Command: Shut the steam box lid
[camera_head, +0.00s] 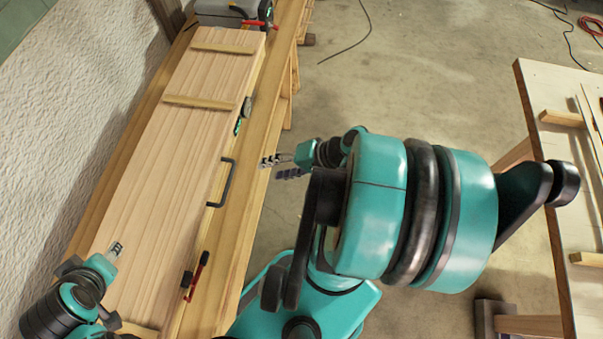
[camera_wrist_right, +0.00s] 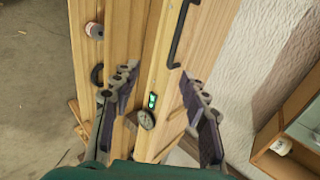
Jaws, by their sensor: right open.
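The steam box (camera_head: 165,190) is a long pale wooden box on the bench along the wall. Its broad top, the lid (camera_head: 180,140), has cross battens, and no inside of the box shows. I cannot tell whether a thin gap is left along its edge. A black bar handle (camera_head: 222,183) sits at the near long side; it also shows in the right wrist view (camera_wrist_right: 180,32). My right gripper (camera_head: 278,166) is open and empty, out to the right of the handle. My left gripper (camera_head: 116,250) is over the lid's lower left part; its jaws are too small to judge.
A dial gauge (camera_wrist_right: 146,119) and green display (camera_wrist_right: 152,100) are on the box's side. A red and black clamp (camera_head: 196,275) lies near the bench's front. A grey case (camera_head: 230,12) stands at the far end. Another table (camera_head: 560,90) is at right, with open floor between.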

